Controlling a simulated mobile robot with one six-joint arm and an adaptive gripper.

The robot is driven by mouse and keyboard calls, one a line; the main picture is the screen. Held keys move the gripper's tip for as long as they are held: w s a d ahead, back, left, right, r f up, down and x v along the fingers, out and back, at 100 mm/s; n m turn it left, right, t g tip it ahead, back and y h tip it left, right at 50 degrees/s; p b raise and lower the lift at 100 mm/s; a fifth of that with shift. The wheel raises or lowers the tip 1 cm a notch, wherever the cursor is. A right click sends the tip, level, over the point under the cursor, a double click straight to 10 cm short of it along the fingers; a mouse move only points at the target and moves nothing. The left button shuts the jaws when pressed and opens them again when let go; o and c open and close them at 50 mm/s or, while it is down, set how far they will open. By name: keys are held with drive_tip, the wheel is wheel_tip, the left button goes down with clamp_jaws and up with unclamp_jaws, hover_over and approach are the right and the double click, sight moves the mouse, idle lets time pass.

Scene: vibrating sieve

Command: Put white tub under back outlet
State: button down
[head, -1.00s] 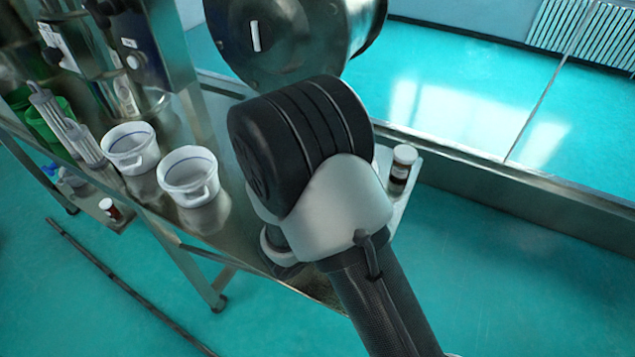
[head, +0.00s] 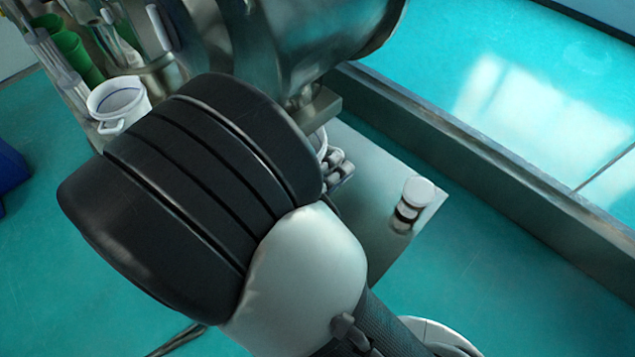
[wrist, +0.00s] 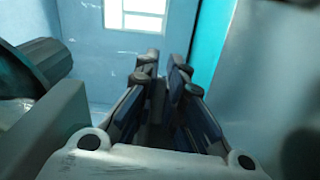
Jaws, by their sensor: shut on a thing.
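A white tub (head: 320,143) shows only as a sliver of rim and wall behind my arm in the head view. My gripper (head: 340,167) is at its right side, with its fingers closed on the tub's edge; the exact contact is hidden. The tub is just below a square steel spout (head: 322,106) of the sieve's drum (head: 300,40) in the picture; whether it rests on the table is unclear. In the wrist view the fingers (wrist: 163,85) show a narrow gap, and the tub is not recognisable. Another white tub (head: 118,104) stands at the left, its handle facing the camera.
A white-lidded jar (head: 416,197) stands near the right corner of the steel table (head: 372,225). Green containers (head: 70,45) and a clear cylinder (head: 45,52) are at the upper left. A raised steel ledge (head: 490,165) runs behind the table. Bare table lies around the jar.

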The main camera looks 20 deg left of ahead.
drive_tip(key=shift+f+b, duration=1.1)
drive_tip(key=shift+f, duration=3.2)
drive_tip(key=shift+f, duration=0.2)
drive_tip(key=c, duration=1.7)
unclamp_jaws()
drive_tip(key=shift+r, duration=0.1)
